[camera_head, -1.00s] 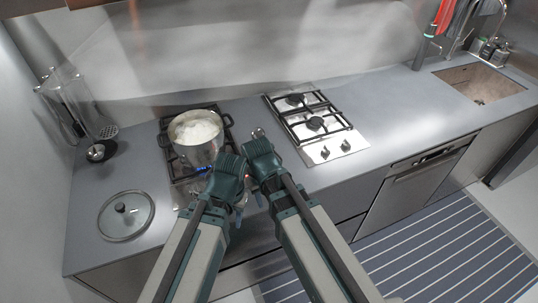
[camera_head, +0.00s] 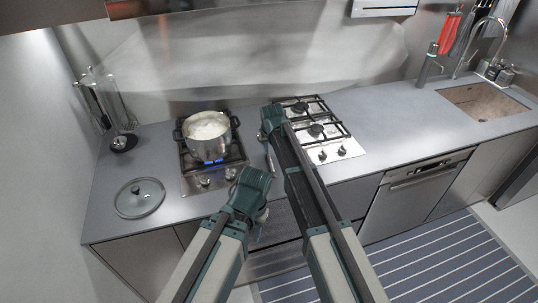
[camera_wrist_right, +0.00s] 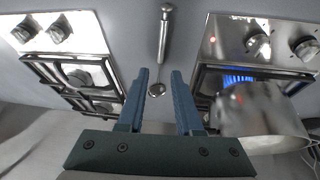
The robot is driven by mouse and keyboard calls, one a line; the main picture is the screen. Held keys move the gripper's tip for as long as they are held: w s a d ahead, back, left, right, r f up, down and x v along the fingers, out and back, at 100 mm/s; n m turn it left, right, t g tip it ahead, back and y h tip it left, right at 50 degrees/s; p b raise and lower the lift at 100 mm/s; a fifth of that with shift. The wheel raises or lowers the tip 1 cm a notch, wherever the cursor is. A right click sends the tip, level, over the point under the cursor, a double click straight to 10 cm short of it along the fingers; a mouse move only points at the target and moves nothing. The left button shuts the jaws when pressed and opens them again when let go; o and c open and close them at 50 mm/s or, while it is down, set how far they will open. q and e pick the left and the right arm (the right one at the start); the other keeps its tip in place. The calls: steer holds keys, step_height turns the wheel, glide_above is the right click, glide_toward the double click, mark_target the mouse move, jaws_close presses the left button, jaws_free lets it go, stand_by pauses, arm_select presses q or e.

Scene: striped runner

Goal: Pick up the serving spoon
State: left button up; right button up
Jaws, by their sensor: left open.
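The metal serving spoon (camera_wrist_right: 162,38) lies on the counter between the two hobs. In the right wrist view its handle points up the picture and its small round bowl is between my fingertips. In the head view a thin strip of the spoon (camera_head: 270,160) shows beside my right arm, which hides part of it. My right gripper (camera_wrist_right: 160,74) is open above the spoon, its fingers to either side of the bowl and nothing gripped. It also shows in the head view (camera_head: 272,119). My left gripper (camera_head: 255,192) is open and empty near the counter's front edge.
A steaming pot (camera_head: 206,150) stands on the lit left hob, close to my right gripper. The right hob (camera_head: 340,149) is empty. A glass lid (camera_head: 139,198) and a utensil holder (camera_head: 122,142) are at the left. The counter (camera_head: 400,110) towards the sink is clear.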

steer(key=b, duration=0.7)
glide_toward(270, 160)
steer(key=shift+w+d+f, duration=0.1)
steer(key=shift+d+f, duration=0.15)
steer(key=shift+f, duration=0.75)
steer(key=b+x, duration=0.5)
steer(key=x, duration=0.1)
steer(key=shift+w+a+f, duration=0.15)
steer(key=shift+w+a, duration=0.05)
steer(key=shift+w, duration=0.05)
jaws_close()
